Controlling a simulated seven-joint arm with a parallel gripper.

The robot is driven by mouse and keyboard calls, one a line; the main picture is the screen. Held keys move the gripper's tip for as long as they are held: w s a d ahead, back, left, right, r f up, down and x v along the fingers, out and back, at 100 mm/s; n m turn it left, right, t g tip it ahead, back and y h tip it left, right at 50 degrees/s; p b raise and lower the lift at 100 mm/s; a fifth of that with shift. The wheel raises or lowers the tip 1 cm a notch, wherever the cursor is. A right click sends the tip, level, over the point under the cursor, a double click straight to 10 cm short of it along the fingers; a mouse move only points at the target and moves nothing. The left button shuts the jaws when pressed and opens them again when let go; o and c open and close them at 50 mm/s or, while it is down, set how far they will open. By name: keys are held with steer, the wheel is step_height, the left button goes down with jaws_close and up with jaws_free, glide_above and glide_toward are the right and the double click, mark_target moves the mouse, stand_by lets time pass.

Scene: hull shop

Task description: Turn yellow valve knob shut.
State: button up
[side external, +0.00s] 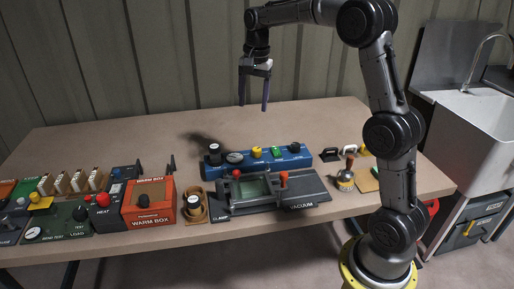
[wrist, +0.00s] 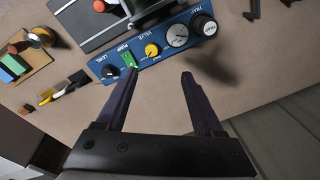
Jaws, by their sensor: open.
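The yellow valve knob (side external: 256,152) sits on top of a long blue panel (side external: 298,158) near the middle of the table. In the wrist view the yellow knob (wrist: 152,50) is on the blue panel (wrist: 115,58), between a green switch (wrist: 129,60) and a round gauge (wrist: 177,35). The label VALVE is printed beside it. My gripper (side external: 254,107) is open and empty, high above the table and behind the panel. In the wrist view my gripper's fingers (wrist: 160,78) are spread, apart from the knob, which shows beyond and between their tips.
A grey vacuum clamp fixture (side external: 300,190) stands directly in front of the panel. An orange warm box (side external: 150,200) and other control boxes fill the left. A brush in a tin (side external: 346,178) is at right. The table behind the panel is clear.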

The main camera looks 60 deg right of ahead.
steer(key=g, duration=0.1)
glide_above(257, 149)
step_height(257, 149, down, 4)
steer(key=f, duration=0.1)
steer(key=shift+m, duration=0.3)
step_height(257, 149, down, 13)
steer(key=shift+r, duration=0.1)
jaws_close()
